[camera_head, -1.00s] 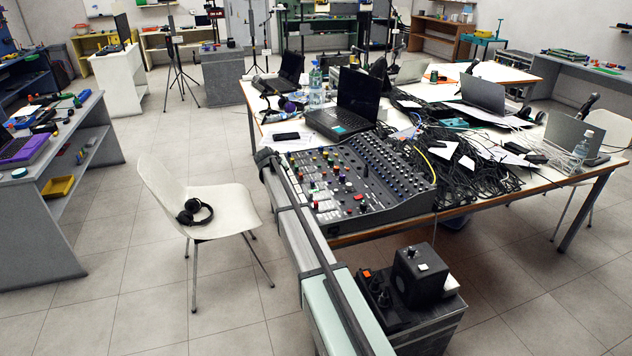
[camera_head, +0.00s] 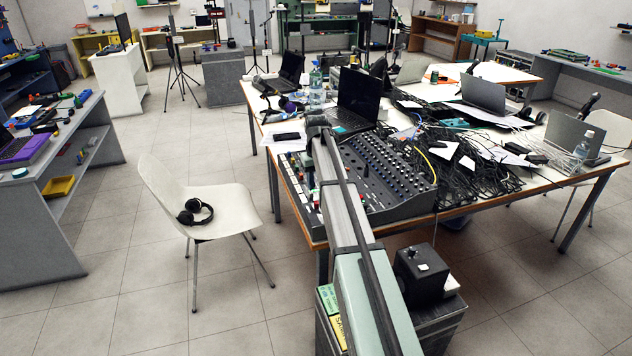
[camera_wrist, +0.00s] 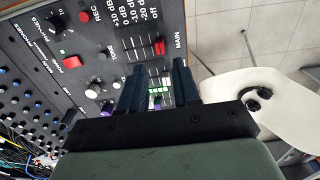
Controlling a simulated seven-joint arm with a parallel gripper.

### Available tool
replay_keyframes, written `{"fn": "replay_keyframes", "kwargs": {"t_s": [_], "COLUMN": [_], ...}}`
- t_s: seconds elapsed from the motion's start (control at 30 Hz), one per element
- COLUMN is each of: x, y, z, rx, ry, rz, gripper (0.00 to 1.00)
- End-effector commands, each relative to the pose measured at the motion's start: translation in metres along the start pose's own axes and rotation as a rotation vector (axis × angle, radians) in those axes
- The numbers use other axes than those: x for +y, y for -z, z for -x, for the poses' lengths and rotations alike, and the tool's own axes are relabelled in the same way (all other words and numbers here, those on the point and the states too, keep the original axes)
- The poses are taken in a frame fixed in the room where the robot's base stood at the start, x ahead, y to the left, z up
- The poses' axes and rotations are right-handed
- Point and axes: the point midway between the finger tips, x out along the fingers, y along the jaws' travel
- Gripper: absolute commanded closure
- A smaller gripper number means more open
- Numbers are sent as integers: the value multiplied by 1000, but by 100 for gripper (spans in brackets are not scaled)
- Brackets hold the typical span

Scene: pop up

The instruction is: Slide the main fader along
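The grey mixing console (camera_head: 385,180) lies on the front of the table in the head view. In the wrist view its panel (camera_wrist: 110,60) fills the upper left. A red fader cap (camera_wrist: 158,47) sits beside the printed word MAIN and a dB scale. My gripper (camera_wrist: 160,68) is open, its two dark fingers apart on either side of a strip of panel with small green lights. The red cap shows just beyond the fingertips, and nothing is seen between them. Whether they touch the panel cannot be told. In the head view my arm hides the gripper and part of the console.
A black laptop (camera_head: 358,98), a water bottle (camera_head: 316,85) and a phone (camera_head: 287,136) stand behind the console. Tangled cables (camera_head: 470,165) lie to its right. A white chair (camera_head: 215,205) with headphones (camera_head: 195,211) stands left of the table. The floor between is open.

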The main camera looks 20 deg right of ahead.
Motion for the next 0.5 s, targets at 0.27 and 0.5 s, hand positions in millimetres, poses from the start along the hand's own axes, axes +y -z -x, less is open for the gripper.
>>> {"fn": "replay_keyframes", "kwargs": {"t_s": [0.27, 0.5], "x": [0, 0], "y": [0, 0], "z": [-17, -44], "rx": [0, 1], "ry": [-1, -1], "rz": [0, -1], "gripper": [68, 68]}}
